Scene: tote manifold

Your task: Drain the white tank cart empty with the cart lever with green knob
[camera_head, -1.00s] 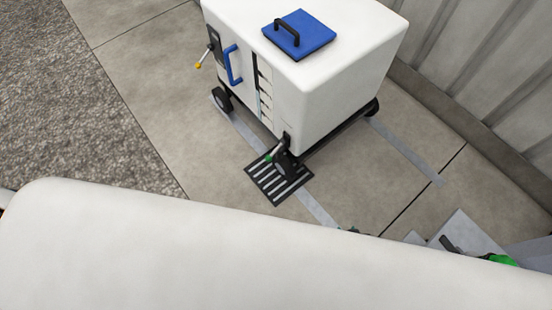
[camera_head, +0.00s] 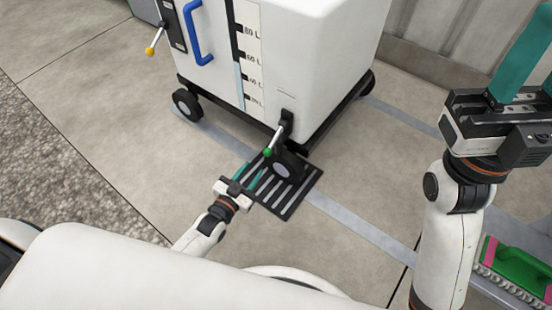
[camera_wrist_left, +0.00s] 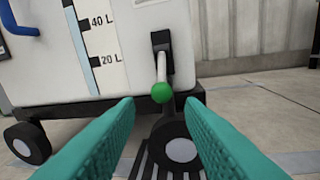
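The white tank cart (camera_head: 330,60) stands on the floor on black wheels. Its lever with green knob (camera_head: 267,153) sticks out from a black bracket low on the corner, above a wheel. In the left wrist view the green knob (camera_wrist_left: 162,92) hangs at the end of a grey handle, ahead of the gap between my fingers. My left gripper (camera_head: 248,174) is open and empty, close to the knob, with no visible contact. The level gauge (camera_head: 250,70) shows a pale blue column up to about the 60 L mark. My right gripper (camera_head: 528,70) is raised at right, apparently open and empty.
A black drain grate (camera_head: 300,197) lies beneath the lever and wheel. A lever with yellow knob (camera_head: 150,51) and blue handle (camera_head: 192,30) sit at the cart's left. A green-handled brush (camera_head: 520,268) lies at lower right. A ribbed wall stands behind.

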